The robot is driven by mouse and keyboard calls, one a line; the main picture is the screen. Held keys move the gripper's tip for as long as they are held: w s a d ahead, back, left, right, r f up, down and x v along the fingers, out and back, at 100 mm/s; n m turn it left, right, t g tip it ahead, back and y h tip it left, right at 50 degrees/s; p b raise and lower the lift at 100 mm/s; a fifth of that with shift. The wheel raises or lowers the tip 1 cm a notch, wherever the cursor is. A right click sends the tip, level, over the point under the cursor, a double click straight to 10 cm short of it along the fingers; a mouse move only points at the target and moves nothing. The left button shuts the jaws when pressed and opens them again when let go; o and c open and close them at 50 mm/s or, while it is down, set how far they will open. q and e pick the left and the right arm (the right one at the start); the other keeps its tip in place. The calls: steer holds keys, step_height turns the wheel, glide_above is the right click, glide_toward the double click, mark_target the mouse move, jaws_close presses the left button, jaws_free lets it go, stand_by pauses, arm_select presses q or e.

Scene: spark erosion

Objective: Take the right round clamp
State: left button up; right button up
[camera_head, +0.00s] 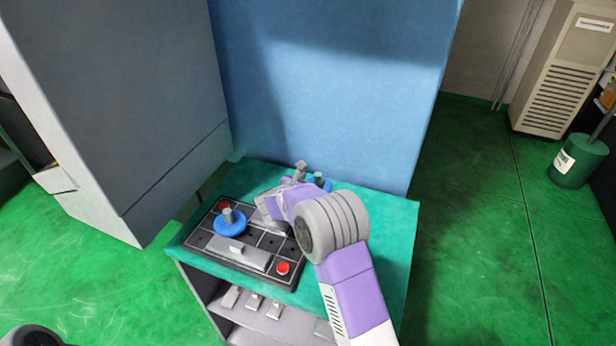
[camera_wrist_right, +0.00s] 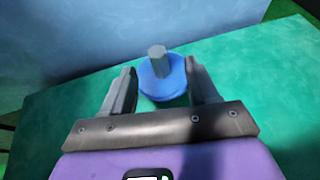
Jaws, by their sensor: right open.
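The right round clamp (camera_head: 321,182), a blue disc with a grey post, stands on the teal top of the cabinet, partly hidden behind my right arm in the head view. In the right wrist view the clamp (camera_wrist_right: 161,84) stands upright ahead, between the two fingers. My right gripper (camera_head: 287,192) is open, its fingers on either side of the clamp in the wrist picture; I cannot tell whether they touch it. A second blue round clamp (camera_head: 230,223) with a grey post sits on the black tray to the left. My left gripper is not in view.
The black tray (camera_head: 199,240) also holds a grey block (camera_head: 238,254) and a red round piece (camera_head: 283,268). A blue wall (camera_head: 330,80) rises behind the teal cabinet top (camera_head: 385,230). A grey machine cabinet (camera_head: 110,90) stands at the left. The cabinet top's right side is clear.

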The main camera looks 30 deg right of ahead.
mark_target(316, 178)
steer(key=shift+w+d+f, duration=0.1)
steer(key=shift+d+f, duration=0.1)
steer(key=shift+d, duration=0.2)
steer(key=shift+w+d+f, duration=0.1)
steer(key=shift+d+f, duration=0.05)
steer(key=shift+d, duration=0.25)
steer(key=x, duration=0.4)
steer(key=shift+w+d+f, duration=0.1)
steer(key=shift+w+f, duration=0.15)
steer(key=shift+w, duration=0.2)
steer(key=shift+c, duration=0.3)
jaws_close()
steer(key=shift+r, duration=0.1)
